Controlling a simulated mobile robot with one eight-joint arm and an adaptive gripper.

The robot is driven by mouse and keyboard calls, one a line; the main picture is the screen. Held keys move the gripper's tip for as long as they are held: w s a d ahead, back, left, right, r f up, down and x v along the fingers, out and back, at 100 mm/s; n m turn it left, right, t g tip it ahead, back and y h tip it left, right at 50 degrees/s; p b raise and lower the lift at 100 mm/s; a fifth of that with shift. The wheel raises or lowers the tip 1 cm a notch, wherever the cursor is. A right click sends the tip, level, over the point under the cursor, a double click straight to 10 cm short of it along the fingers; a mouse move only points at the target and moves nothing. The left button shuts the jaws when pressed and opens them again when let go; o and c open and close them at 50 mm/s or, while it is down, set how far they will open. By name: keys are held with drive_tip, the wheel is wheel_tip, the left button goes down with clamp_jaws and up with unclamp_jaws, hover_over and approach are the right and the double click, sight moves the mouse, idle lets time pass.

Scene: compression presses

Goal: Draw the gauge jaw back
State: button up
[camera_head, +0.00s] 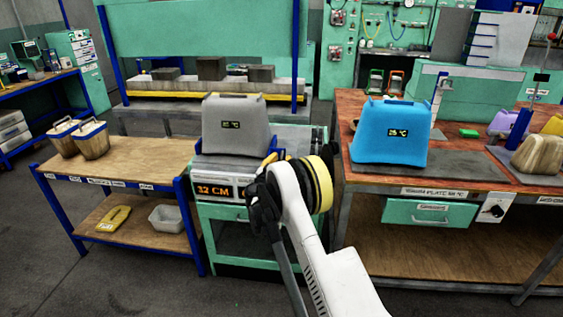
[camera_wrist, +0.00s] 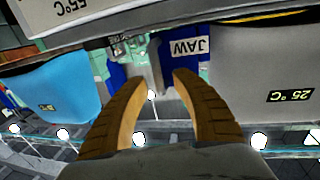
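The gauge (camera_head: 225,190) is a green stand with an orange display reading 32 CM; the rest of the display is hidden. A grey block marked 25 °C (camera_head: 235,125) stands on it and also shows in the wrist view (camera_wrist: 255,75). The blue gauge jaw (camera_head: 273,156) is beside the block's lower right, partly hidden by my arm. In the wrist view its white JAW label (camera_wrist: 188,47) shows beyond my fingertips. My gripper (camera_wrist: 157,82) is open, its two tan fingers apart with nothing held between them. In the head view my gripper (camera_head: 260,200) is in front of the gauge.
A blue block (camera_head: 390,132) stands on the right workbench (camera_head: 470,182), with a drawer and knob below. A low wooden table (camera_head: 120,160) with two baskets (camera_head: 85,137) is at left. A large press (camera_head: 205,90) is behind. Open floor (camera_head: 140,285) lies front left.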

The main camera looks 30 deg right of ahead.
clamp_jaws()
drive_tip(key=s+d, duration=0.1)
drive_tip(key=d, duration=0.1)
drive_tip(key=s+d, duration=0.2)
drive_tip(key=d, duration=0.1)
drive_tip(key=s+d, duration=0.2)
drive_tip(key=shift+d, duration=0.15)
unclamp_jaws()
drive_tip(key=shift+d, duration=0.2)
drive_tip(key=shift+a, duration=0.1)
drive_tip(key=shift+s+a, duration=0.2)
drive_tip(key=shift+a, duration=0.05)
drive_tip(key=v, duration=1.1)
drive_tip(key=shift+s+a, duration=0.15)
